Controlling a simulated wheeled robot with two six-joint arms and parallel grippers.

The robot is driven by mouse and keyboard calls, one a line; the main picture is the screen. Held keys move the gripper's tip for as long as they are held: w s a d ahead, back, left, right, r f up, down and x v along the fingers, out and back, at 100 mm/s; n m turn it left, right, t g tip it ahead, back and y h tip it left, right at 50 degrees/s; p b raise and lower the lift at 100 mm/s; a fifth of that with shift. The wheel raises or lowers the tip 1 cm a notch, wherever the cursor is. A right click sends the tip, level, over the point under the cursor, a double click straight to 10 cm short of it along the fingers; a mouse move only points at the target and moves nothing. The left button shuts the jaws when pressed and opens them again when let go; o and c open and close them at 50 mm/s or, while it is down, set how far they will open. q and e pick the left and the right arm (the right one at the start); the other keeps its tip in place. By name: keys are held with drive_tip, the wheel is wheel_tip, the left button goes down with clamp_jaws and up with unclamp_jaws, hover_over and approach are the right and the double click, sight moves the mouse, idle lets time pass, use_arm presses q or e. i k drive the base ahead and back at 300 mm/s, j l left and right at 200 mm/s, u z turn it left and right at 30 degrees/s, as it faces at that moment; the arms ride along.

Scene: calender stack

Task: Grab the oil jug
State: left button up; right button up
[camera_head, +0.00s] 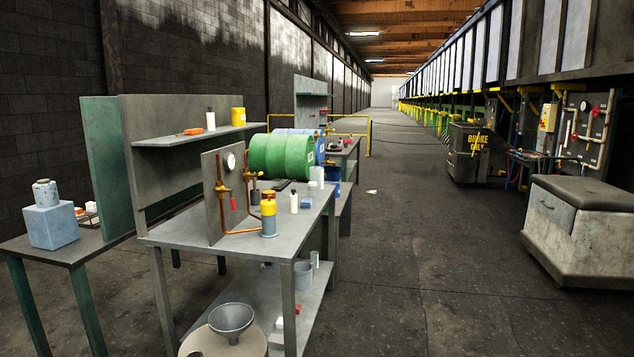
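I cannot tell for sure which item is the oil jug. A yellow container (238,117) stands upright on the wall shelf (195,136) above the workbench. A yellow-topped cylinder with a grey-blue lower part (268,218) stands on the workbench (190,231), next to a panel with copper pipes. A white bottle (294,202) stands upright behind it, and another white bottle (211,120) is on the shelf. A grey-blue can (45,192) sits on a blue box (52,226) at the left. Neither of my grippers is in view.
The pipe panel (225,192) stands upright on the workbench. A green drum (281,157) lies behind. A funnel (231,318) sits low in front of the bench. A grey cabinet (560,208) is at the right.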

sight(316, 173)
drive_tip(key=i+l+z, duration=0.35)
drive_tip(key=i, duration=0.6)
drive_tip(key=i+z, duration=0.3)
drive_tip(key=i, duration=2.7)
